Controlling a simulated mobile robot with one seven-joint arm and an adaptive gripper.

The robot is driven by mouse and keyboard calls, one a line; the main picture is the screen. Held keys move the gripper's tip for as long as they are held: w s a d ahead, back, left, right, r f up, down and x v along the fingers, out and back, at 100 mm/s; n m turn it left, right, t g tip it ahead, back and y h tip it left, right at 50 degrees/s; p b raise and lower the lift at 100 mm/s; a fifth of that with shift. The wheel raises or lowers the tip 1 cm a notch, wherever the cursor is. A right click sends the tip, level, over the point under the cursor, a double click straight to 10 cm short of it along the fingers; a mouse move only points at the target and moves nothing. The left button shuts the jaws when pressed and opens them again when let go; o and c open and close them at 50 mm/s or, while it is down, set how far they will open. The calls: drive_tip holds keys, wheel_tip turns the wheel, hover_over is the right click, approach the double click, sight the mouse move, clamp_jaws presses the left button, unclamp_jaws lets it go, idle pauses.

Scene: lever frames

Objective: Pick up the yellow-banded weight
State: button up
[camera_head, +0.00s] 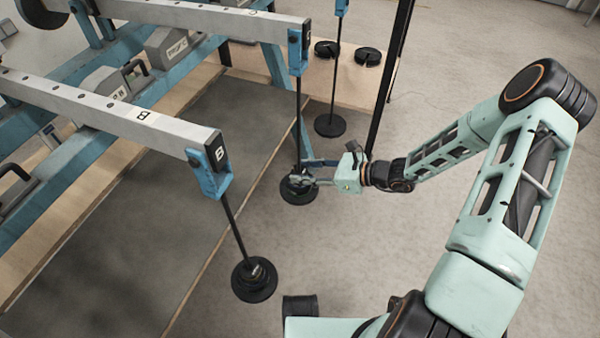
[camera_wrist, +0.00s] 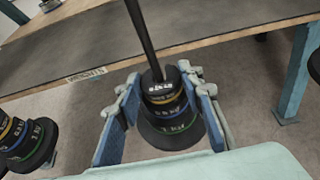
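The yellow-banded weight (camera_wrist: 163,98) is black with a thin yellow band. In the wrist view it sits near the top of a stack on a hanging rod, above a blue-banded weight (camera_wrist: 168,110) and a wider green-banded weight (camera_wrist: 175,130). My gripper (camera_wrist: 162,80) has its blue-padded fingers spread on either side of this stack, and gaps show beside the upper weights. In the head view my gripper (camera_head: 308,176) is at the stack (camera_head: 298,192) under the middle beam, hiding part of it.
Another banded stack (camera_wrist: 25,142) is at the left of the wrist view; a nearer stack (camera_head: 254,279) hangs from the front beam (camera_head: 110,110). Two dark discs (camera_head: 367,56) rest on a wooden board at the back. The blue frame (camera_head: 270,65) stands beside the gripper. Floor to the right is clear.

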sight(305, 172)
drive_tip(key=c, duration=0.4)
drive_tip(key=shift+o, duration=0.2)
drive_tip(key=shift+r, duration=0.15)
drive_tip(key=shift+r, duration=0.3)
wheel_tip(305, 172, up, 3)
drive_tip(key=shift+r+p, duration=0.2)
drive_tip(key=shift+p, duration=0.85)
drive_tip(key=s+d+p, duration=0.1)
drive_tip(key=s+d, duration=0.2)
drive_tip(key=d, duration=0.5)
drive_tip(key=s+d+p, duration=0.1)
drive_tip(key=s+d, duration=0.2)
drive_tip(key=d, duration=0.6)
drive_tip(key=shift+f+p, duration=0.15)
drive_tip(key=shift+p, duration=0.2)
drive_tip(key=shift+s+r, duration=0.1)
drive_tip(key=shift+r, duration=0.1)
